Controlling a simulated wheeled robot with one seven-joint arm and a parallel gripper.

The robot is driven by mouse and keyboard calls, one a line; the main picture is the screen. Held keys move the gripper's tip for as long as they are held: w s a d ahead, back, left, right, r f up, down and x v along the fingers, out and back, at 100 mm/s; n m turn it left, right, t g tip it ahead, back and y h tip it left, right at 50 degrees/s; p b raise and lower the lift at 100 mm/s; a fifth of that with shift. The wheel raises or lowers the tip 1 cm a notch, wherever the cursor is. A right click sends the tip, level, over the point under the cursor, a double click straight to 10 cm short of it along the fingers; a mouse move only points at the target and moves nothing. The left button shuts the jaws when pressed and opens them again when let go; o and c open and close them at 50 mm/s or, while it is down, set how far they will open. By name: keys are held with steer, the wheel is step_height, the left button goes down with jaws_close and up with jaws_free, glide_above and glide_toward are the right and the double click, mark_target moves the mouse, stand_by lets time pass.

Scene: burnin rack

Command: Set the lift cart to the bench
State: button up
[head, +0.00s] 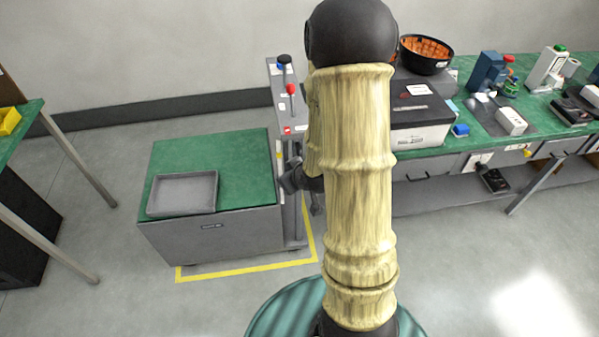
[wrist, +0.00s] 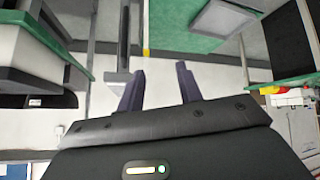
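The lift cart (head: 235,165) has a green top and a grey body, and stands left of my arm in the head view. Its top also shows in the wrist view (wrist: 170,28). A grey post (head: 275,110) at its right side carries a black-knobbed lever (head: 284,61) and a red-knobbed lever (head: 291,89). The green-topped bench (head: 440,148) runs along the wall on the right. My gripper (head: 290,180) is beside the cart's right side, below the levers, partly hidden by my arm. In the wrist view my gripper (wrist: 160,85) has its fingers apart with nothing between them.
A grey tray (head: 182,193) lies on the cart's top. Yellow tape (head: 245,270) marks the floor around the cart. Another green table (head: 22,130) stands at far left. The bench holds a black-and-white box (head: 418,120), a bowl (head: 426,62) and several devices. Front floor is clear.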

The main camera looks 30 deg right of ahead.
steer(key=s+d+f+m+t+b, duration=0.1)
steer(key=d+f+t+b, duration=0.3)
steer(key=f, duration=0.3)
steer(key=s+d+f+m+t+h+b, duration=0.1)
steer(key=d+f+m+t+b, duration=0.1)
steer(key=d+f+t+b, duration=0.2)
step_height(320, 180, down, 4)
steer(key=t+b, duration=0.1)
steer(key=b, duration=0.2)
steer(key=shift+t+h, duration=0.3)
steer(key=shift+w, duration=0.1)
steer(key=w+b, duration=0.1)
steer(key=b, duration=0.1)
steer(key=w+b, duration=0.2)
steer(key=b, duration=0.1)
steer(key=w+b, duration=0.1)
steer(key=b, duration=0.2)
steer(key=shift+w+d+f, duration=0.2)
steer(key=shift+w+f, duration=0.05)
steer(key=shift+w, duration=0.1)
steer(key=b, duration=0.4)
steer(key=shift+w+r, duration=0.1)
steer(key=shift+w, duration=0.3)
steer(key=w, duration=0.4)
steer(key=w+p, duration=0.1)
steer(key=w, duration=0.2)
steer(key=w+d, duration=0.1)
steer(key=w, duration=0.3)
steer(key=shift+w+r, duration=0.2)
steer(key=shift+w, duration=0.1)
